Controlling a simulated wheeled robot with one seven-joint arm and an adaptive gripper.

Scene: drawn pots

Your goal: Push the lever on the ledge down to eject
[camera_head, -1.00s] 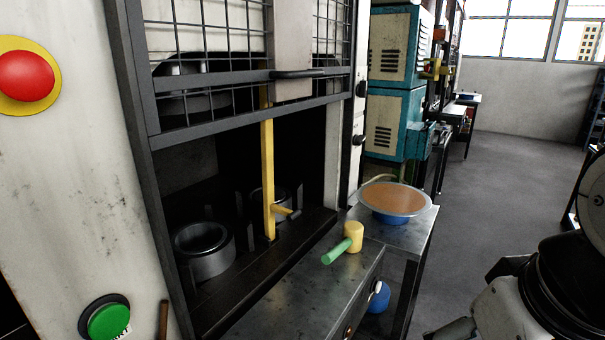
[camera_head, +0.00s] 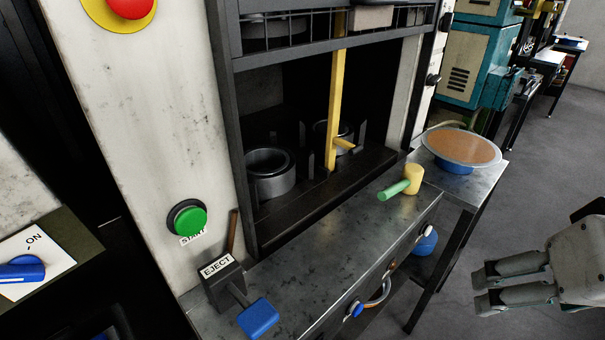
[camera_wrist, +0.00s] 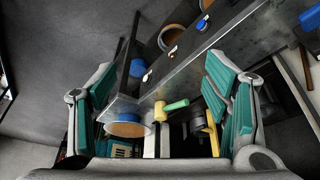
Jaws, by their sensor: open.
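The eject lever (camera_head: 257,317) has a blue paddle on a dark arm, which comes out of a dark box labelled EJECT (camera_head: 218,277). It stands at the near left end of the metal ledge (camera_head: 325,247) in the head view. The paddle sits a little out over the ledge, to the right of the box. My gripper (camera_head: 482,285) is at the right of the head view, over the floor, well apart from the lever. In the wrist view my gripper (camera_wrist: 165,110) is open, with teal pads and nothing between its fingers.
A green-handled yellow mallet (camera_head: 403,183) lies on the ledge. A pan of brown liquid (camera_head: 461,147) stands on a side table beyond. The press bay has dark ring moulds (camera_head: 270,174) and a yellow upright bar (camera_head: 335,100). A green START button (camera_head: 187,218) is on the left panel.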

